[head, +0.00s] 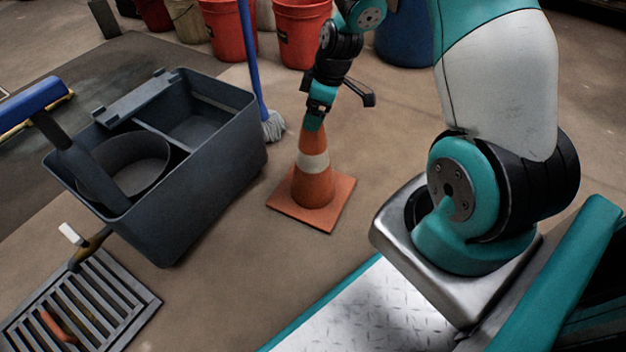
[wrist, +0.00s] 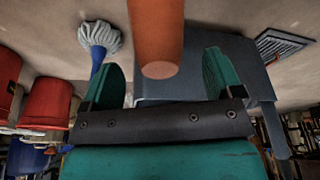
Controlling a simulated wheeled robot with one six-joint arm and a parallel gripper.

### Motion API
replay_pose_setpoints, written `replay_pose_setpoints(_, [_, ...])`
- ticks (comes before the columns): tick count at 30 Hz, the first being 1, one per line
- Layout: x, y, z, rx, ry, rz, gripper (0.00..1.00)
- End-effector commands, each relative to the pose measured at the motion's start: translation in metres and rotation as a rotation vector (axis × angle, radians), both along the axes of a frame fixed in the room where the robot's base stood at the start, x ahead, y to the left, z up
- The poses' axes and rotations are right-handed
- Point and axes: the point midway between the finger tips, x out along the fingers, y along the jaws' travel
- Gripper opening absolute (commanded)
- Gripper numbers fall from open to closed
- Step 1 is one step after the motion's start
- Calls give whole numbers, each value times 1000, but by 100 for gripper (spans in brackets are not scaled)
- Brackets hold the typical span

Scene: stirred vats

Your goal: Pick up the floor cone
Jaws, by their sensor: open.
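The orange floor cone (head: 313,188) with one white band stands upright on its square base on the floor, right of the grey mop bucket. My gripper (head: 315,118) is at the cone's top in the head view, with a teal finger overlapping the tip. In the wrist view the cone's blunt tip (wrist: 160,68) shows between the two spread teal fingers, with gaps on both sides. My gripper is open and does not grasp the cone. Part of the cone's tip is hidden by the finger in the head view.
The grey mop bucket (head: 205,200) stands close on the cone's left. A blue-handled mop (head: 272,125) stands behind the cone. Red buckets (head: 302,30) and a blue drum (head: 404,38) are at the back. A floor grate (head: 85,305) lies front left.

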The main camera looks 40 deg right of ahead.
Motion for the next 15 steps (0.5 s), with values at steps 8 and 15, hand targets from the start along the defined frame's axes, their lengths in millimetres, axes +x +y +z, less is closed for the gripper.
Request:
replay_pose_setpoints(8, [6,3,-28,0,-1,-1,86])
replay_pose_setpoints(15, [5,4,-26,0,-1,0,63])
